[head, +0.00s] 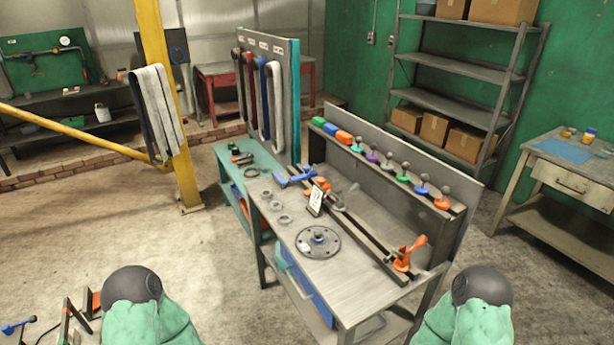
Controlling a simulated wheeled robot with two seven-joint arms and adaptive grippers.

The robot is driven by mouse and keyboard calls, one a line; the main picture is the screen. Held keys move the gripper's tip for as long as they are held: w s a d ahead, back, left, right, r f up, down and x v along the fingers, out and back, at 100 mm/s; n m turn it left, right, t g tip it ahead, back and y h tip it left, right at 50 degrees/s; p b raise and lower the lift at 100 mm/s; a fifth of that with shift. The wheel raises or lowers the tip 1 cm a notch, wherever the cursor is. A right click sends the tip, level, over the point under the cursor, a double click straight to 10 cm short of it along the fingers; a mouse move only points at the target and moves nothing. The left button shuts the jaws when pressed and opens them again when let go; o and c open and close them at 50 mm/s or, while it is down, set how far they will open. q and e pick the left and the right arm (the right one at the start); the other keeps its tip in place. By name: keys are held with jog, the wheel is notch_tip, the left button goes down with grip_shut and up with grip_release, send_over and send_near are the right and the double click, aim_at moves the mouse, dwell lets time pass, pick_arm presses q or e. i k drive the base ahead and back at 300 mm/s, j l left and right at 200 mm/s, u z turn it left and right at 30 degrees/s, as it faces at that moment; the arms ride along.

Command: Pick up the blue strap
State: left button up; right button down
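The blue strap (262,98) hangs in a narrow loop on the front of an upright grey rack panel (283,50), at the back of the workbench line. It hangs between a red strap (250,88) on its left and a pale grey strap (275,105) on its right. A dark strap (239,78) hangs at the far left of the row. Neighbouring straps partly cover its edges. Neither of my grippers shows; only upper parts of my arms appear at the bottom edge.
A yellow column (165,90) with pale and black straps stands left of the rack. A teal bench (262,160) is below the rack. A grey workbench (345,292) with clamps and a round flange stands nearer. Open concrete floor (120,220) lies left.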

aim_at(304, 177)
jog(key=i+j, duration=2)
jog(key=i+j+z, duration=0.1)
jog(key=z, duration=0.3)
jog(key=i+j+z, duration=0.1)
jog(key=z, duration=0.3)
jog(key=i+j+z, duration=0.1)
jog(key=j+z, duration=0.15)
jog(key=z, duration=0.2)
jog(key=j+z, duration=0.2)
jog(key=z, duration=0.2)
